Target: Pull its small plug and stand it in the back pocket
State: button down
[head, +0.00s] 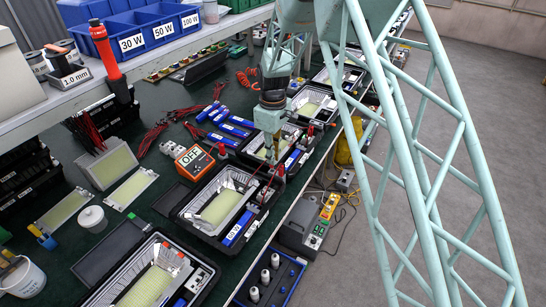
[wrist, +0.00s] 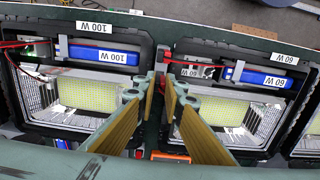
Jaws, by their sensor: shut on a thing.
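My gripper (head: 276,150) points down over the row of open floodlight housings. In the wrist view its two fingers (wrist: 167,82) lie close together above the gap between two housings. It is shut on a small plug (head: 279,171), which shows as a small reddish and grey piece under the fingertips in the head view; the fingers mostly hide it in the wrist view. Red leads run near it. One open housing (head: 178,212) with a yellow LED panel lies just below and left of the gripper. I cannot tell which pocket is the back one.
An orange meter reading OFF (head: 194,160) stands left of the gripper. A blue tray with several white pieces (head: 290,268) sits lower at the front. Labelled blue bins (head: 160,30) stand on the shelf. Housings crowd the green bench.

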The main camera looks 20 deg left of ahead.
jog(key=shift+f+b, duration=0.5)
jog(key=shift+f, duration=0.6)
dwell(0.3)
jog(key=c, duration=2.6)
grip_release()
jog(key=shift+c, duration=0.2)
jog(key=shift+r, duration=0.15)
notch_tip(320, 180, up, 12)
